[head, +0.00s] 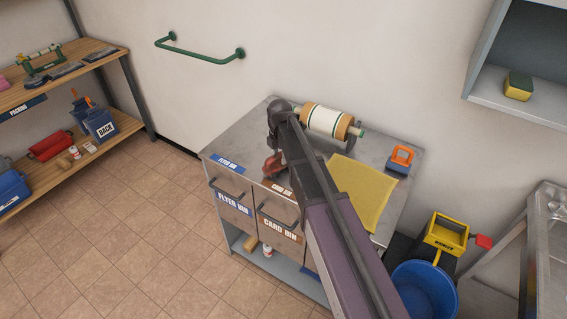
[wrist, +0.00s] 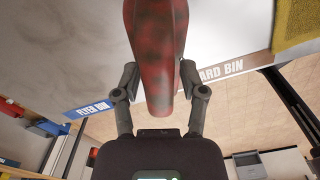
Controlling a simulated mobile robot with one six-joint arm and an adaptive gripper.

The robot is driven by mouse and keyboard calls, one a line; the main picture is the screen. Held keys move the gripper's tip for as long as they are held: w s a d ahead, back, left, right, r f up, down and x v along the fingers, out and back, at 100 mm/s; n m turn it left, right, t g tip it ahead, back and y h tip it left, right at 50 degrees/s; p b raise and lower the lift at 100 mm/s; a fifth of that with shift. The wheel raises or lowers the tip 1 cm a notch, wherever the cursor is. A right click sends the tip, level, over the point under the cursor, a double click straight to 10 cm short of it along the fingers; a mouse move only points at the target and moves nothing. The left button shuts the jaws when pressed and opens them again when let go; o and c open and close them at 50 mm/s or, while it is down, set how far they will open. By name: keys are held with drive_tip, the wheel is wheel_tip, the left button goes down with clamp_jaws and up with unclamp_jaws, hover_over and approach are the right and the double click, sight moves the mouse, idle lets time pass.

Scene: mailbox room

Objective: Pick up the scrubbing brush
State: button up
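A mottled red object (wrist: 158,50) fills the top middle of the wrist view, between the two fingers of my gripper (wrist: 160,75). Both fingertips appear to touch its sides. In the head view, a small dark-red shape (head: 273,165) shows beside my arm, above the left part of the metal counter (head: 247,140). My gripper is mostly hidden there by my arm. I cannot tell from its visible part whether the red object is the scrubbing brush. A blue block with an orange loop handle (head: 401,159), brush-like in shape, sits at the counter's right side, apart from my gripper.
A yellow mat (head: 362,190) lies on the counter, with a roller (head: 328,122) behind it. Flyer bin (head: 233,203) and card bin (head: 280,230) fronts have protruding handles. A blue bucket (head: 425,290) stands at right. Floor at left is clear before the wooden shelves (head: 90,140).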

clamp_jaws()
drive_tip(key=shift+r, duration=0.2)
wheel_tip(320, 180, up, 3)
drive_tip(key=p, duration=0.3)
drive_tip(key=s+d+r+p, duration=0.1)
drive_tip(key=s+d+p, duration=0.1)
drive_tip(key=s+d, duration=0.8)
drive_tip(key=shift+s+d+r, duration=0.2)
drive_tip(key=shift+s+r, duration=0.1)
drive_tip(key=shift+s, duration=0.8)
drive_tip(key=shift+s, duration=0.1)
